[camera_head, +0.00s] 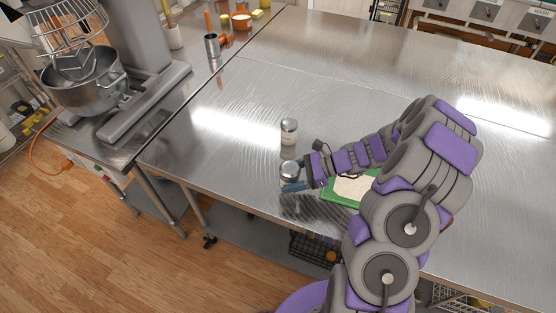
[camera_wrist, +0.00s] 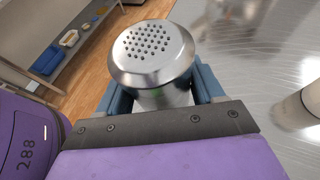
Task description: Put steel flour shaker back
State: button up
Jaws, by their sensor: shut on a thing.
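The steel flour shaker (camera_wrist: 152,56) fills the upper middle of the wrist view, with a perforated domed lid facing the camera. My gripper (camera_wrist: 160,92) is shut on its body, with a blue finger on each side. In the head view the shaker (camera_head: 289,170) is upright at the end of my gripper (camera_head: 293,185), by the table's front edge. I cannot tell whether its base touches the table. Its lower part is partly hidden by my gripper.
A second canister (camera_head: 289,131) stands just behind the shaker on the steel table (camera_head: 240,150). A green board (camera_head: 335,192) with a pale top lies to the right, partly under my arm. A stand mixer (camera_head: 140,90) stands at left. The table's middle back is clear.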

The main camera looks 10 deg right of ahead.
jog(key=w, duration=0.4)
jog(key=w+b, duration=0.1)
jog(key=w, duration=0.2)
jog(key=w+a+f, duration=0.1)
jog(key=w, duration=0.3)
jog(key=shift+w+f+b, duration=0.1)
jog(key=shift+w+b, duration=0.2)
jog(key=shift+w, duration=0.05)
notch_tip(320, 180, down, 4)
jog(key=shift+w+r+b, duration=0.1)
jog(key=shift+r+b, duration=0.1)
jog(key=shift+b, duration=0.45)
jog(key=shift+r, duration=0.1)
jog(key=o, duration=1.1)
